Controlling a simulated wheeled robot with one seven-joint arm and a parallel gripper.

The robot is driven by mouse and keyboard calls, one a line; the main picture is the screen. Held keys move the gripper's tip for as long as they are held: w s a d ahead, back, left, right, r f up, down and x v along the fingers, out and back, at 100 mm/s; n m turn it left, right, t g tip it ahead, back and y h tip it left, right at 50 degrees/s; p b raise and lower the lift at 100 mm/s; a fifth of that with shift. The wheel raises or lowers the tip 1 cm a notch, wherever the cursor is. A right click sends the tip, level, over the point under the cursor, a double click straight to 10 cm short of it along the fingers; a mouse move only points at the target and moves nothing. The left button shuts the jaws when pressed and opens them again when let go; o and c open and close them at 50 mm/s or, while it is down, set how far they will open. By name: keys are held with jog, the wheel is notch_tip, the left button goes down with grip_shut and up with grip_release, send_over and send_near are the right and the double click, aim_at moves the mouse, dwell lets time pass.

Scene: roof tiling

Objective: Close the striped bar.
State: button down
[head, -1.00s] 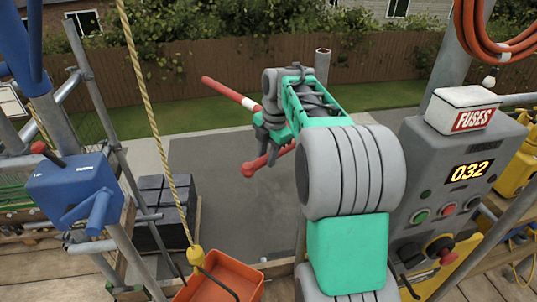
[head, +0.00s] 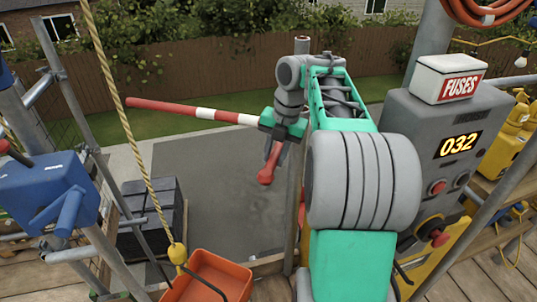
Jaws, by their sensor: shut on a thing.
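The striped bar (head: 165,106) is red with white bands. The fingers and my arm hide the grasped part and any hinge.
A grey control box (head: 425,130) with a display reading 032 and a fuse box (head: 447,78) stands right. An orange tray (head: 215,275) hangs from a yellow rope (head: 130,125) in front. Stacked dark tiles (head: 150,215) and a blue winch (head: 45,190) are left.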

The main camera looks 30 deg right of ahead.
jog(key=shift+s+d+f+n, duration=0.2)
jog(key=shift+s+d+n, duration=0.15)
jog(key=shift+s, duration=0.15)
jog(key=c, duration=1.4)
grip_release()
jog(key=shift+s+a+r, duration=0.1)
jog(key=shift+a, duration=0.05)
jog(key=shift+o, duration=1.4)
jog(key=shift+r, duration=0.25)
notch_tip(320, 180, up, 7)
jog(key=d+p, duration=0.1)
jog(key=p, duration=0.3)
jog(key=shift+s+d+r+p, duration=0.15)
jog(key=shift+s+d+p, duration=0.05)
jog(key=shift+s+p, duration=0.25)
